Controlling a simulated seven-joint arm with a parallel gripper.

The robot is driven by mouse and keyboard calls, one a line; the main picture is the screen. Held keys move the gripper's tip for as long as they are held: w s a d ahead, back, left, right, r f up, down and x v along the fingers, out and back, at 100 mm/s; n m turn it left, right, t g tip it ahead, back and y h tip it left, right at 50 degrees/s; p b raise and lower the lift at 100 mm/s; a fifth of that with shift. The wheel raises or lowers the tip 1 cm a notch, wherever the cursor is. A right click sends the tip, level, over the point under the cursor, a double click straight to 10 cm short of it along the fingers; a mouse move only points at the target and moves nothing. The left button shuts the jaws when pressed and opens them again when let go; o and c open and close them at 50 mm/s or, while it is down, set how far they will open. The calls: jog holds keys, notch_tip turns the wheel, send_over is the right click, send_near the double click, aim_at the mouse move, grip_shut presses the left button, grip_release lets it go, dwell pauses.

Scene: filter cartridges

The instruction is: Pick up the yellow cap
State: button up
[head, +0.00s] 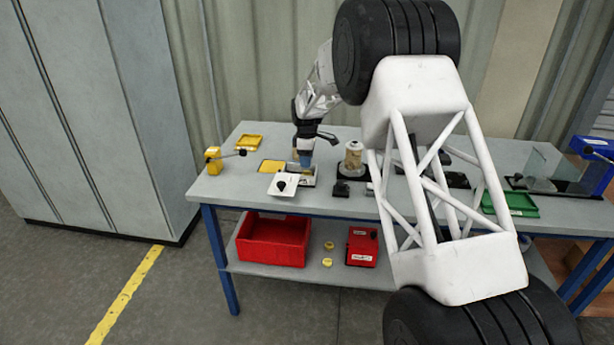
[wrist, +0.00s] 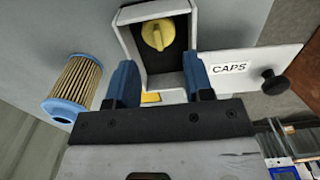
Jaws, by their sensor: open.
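A yellow cap (wrist: 158,34) with a raised grip bar lies inside an open white box (wrist: 128,42) in the wrist view. My gripper (wrist: 159,62) is open, its two blue fingers apart at the near side of the box with nothing between them. The cap is beyond the fingertips. In the head view my gripper (head: 305,160) points down over the box (head: 309,182), and the cap inside cannot be made out. A white lid (wrist: 240,66) labelled CAPS, with a black knob, is beside the box.
A filter cartridge (wrist: 76,86) with blue ends lies left of the box in the wrist view. A beige cartridge (head: 353,158) stands right of my gripper. Two yellow pieces (head: 328,262) and a red bin (head: 273,242) are on the lower shelf.

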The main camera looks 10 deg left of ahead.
aim_at(306, 172)
jog(key=shift+f, duration=0.4)
jog(key=shift+f, duration=0.1)
jog(key=shift+a+f, duration=0.15)
jog(key=shift+f, duration=2.4)
jog(key=shift+w, duration=0.1)
jog(key=c, duration=0.4)
